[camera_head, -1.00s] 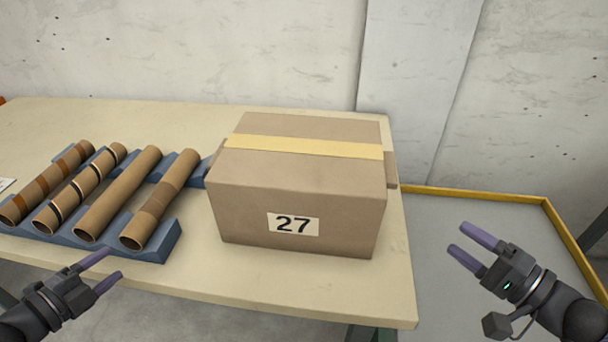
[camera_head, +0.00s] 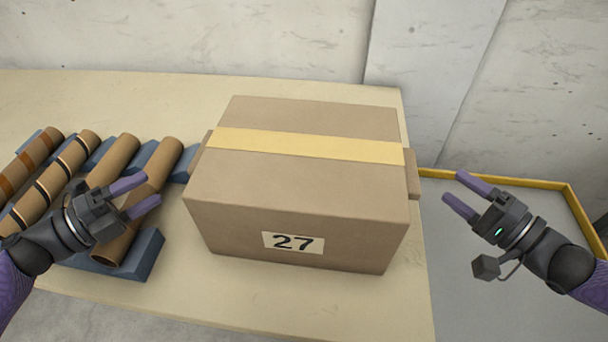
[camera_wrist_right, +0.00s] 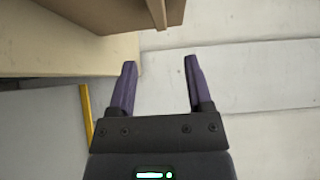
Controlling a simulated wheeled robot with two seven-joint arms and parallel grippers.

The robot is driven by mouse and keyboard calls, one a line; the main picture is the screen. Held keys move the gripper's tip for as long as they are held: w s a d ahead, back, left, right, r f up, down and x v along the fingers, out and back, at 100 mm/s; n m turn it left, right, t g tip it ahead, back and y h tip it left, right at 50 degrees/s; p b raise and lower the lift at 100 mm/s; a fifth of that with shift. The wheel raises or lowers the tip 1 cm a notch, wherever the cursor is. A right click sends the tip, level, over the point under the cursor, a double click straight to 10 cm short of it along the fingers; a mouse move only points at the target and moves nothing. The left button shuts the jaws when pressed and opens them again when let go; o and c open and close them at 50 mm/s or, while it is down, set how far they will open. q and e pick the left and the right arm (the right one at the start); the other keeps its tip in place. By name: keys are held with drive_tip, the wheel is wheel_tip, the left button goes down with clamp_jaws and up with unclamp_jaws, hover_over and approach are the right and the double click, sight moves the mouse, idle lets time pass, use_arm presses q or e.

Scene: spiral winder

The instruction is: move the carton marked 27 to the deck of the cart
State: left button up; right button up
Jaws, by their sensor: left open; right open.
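The carton marked 27 (camera_head: 300,195) is a closed brown box with a yellow tape band, standing on the cream table (camera_head: 330,310) near its right end. A small ledge sticks out of each side. My left gripper (camera_head: 150,190) is open and empty, left of the carton and above the tubes. My right gripper (camera_head: 455,192) is open and empty, just right of the carton and apart from it. In the right wrist view, the open right fingers (camera_wrist_right: 158,75) show below the carton's edge (camera_wrist_right: 105,15). The cart's grey deck (camera_head: 455,280) with a yellow rim (camera_head: 540,184) lies right of the table, partly behind my right arm.
Several cardboard tubes (camera_head: 115,155) lie on a blue notched rack (camera_head: 145,255) left of the carton, close under my left gripper. A pale wall (camera_head: 200,35) with a pillar (camera_head: 425,60) stands behind the table. The visible deck is bare.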

sight(191, 166)
use_arm(q)
drive_tip(key=x, duration=0.9)
drive_tip(key=shift+w+d, duration=0.2)
use_arm(e)
drive_tip(key=x, duration=0.9)
drive_tip(key=shift+w+a, duration=0.2)
use_arm(q)
clamp_jaws()
use_arm(e)
clamp_jaws()
